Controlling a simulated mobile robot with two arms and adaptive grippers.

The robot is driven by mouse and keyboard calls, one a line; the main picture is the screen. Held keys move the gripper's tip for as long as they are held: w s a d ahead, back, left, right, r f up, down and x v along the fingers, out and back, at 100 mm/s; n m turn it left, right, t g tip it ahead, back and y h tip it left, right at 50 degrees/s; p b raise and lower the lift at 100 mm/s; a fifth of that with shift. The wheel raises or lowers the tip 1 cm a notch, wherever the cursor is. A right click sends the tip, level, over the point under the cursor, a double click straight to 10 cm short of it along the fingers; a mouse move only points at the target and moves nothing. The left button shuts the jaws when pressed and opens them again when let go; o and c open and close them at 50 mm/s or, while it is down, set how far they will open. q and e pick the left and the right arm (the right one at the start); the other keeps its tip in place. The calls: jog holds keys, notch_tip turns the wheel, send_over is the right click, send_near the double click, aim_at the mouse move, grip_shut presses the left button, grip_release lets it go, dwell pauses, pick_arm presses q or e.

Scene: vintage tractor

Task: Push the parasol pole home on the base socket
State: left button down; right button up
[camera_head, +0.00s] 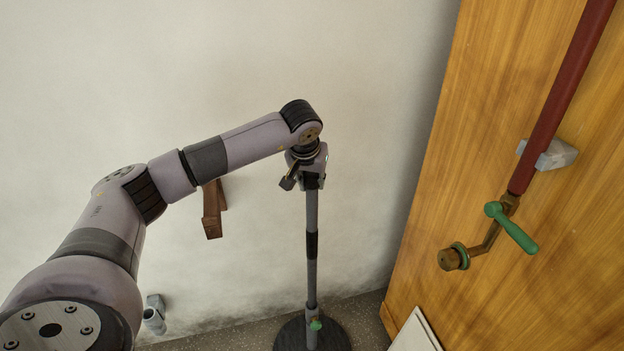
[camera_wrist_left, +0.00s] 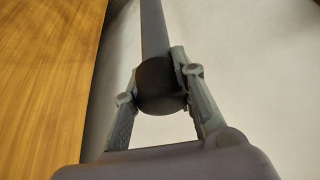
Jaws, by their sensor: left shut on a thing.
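The parasol pole (camera_head: 312,212) is a thin grey upright pole with a dark band at mid-height. It stands over the dark round base (camera_head: 290,337), whose socket has a small green knob (camera_head: 315,324). My left gripper (camera_head: 308,181) is at the pole's upper end. In the left wrist view, the two fingers of my left gripper (camera_wrist_left: 160,82) are shut on a dark thick part of the pole (camera_wrist_left: 157,86), and the thinner shaft runs away from it. How deep the pole sits in the socket cannot be told. My right gripper is out of view.
A wooden panel (camera_head: 490,120) stands at the right, with a red rod (camera_head: 563,90) and a green-handled crank (camera_head: 512,230). A brown strap-like piece (camera_head: 212,212) and a grey fitting (camera_head: 154,314) are by the pale wall. A white board (camera_head: 415,335) lies low right.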

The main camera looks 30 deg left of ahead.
aim_at(312, 207)
pick_arm(q)
jog(key=shift+f+b, duration=0.9)
jog(key=shift+f, duration=0.4)
jog(key=shift+f+b, duration=2.2)
jog(key=shift+f, duration=0.9)
jog(key=c, duration=1.2)
grip_release()
jog(key=shift+c, duration=0.2)
